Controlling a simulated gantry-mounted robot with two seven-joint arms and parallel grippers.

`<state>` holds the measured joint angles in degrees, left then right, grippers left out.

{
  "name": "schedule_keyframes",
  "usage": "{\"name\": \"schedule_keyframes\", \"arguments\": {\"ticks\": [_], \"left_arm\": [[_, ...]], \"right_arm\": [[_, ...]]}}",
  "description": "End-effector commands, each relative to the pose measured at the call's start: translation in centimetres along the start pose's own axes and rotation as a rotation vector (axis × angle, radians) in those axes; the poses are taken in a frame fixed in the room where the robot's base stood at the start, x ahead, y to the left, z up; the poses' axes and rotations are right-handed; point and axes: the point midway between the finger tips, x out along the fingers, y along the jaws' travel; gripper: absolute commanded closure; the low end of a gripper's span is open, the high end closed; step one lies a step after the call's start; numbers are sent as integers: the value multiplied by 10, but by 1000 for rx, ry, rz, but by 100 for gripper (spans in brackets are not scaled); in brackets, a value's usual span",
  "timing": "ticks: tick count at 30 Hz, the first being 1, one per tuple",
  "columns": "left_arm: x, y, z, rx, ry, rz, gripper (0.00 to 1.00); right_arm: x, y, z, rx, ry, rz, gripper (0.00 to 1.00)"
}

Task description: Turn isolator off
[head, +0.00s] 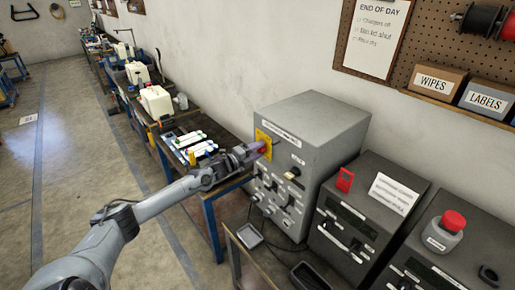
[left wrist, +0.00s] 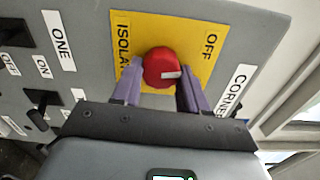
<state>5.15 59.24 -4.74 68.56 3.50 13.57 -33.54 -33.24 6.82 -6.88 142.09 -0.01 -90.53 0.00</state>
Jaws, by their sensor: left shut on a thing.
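The isolator is a red round knob (left wrist: 164,69) with a pale mark, on a yellow plate (left wrist: 205,38) lettered ISOLA… and OFF. In the head view the yellow plate (head: 262,137) is on the front of a grey cabinet (head: 318,118). My left gripper (head: 262,148) reaches in from the left to the knob. In the left wrist view my left gripper (left wrist: 157,82) has its two purple fingers on either side of the knob, shut on it. The pale mark points to the right in that view. My right gripper is not in view.
Black switches marked ONE (left wrist: 42,99) sit beside the plate. Dark boxes (head: 345,225) stand right of the cabinet, one bearing a red tag (head: 345,179). A grey box with a red button (head: 453,221) is further right. A workbench (head: 190,130) runs behind my left arm.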

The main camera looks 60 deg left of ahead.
Motion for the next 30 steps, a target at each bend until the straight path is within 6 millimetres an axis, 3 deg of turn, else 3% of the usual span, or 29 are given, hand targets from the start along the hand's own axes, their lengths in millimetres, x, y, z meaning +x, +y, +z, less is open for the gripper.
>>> {"name": "schedule_keyframes", "arguments": {"ticks": [15,30], "left_arm": [[0,-4,1,-441,-1,-1,87],[0,-2,1,-605,-1,1,87]], "right_arm": [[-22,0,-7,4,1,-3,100],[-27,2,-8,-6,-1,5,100]]}}
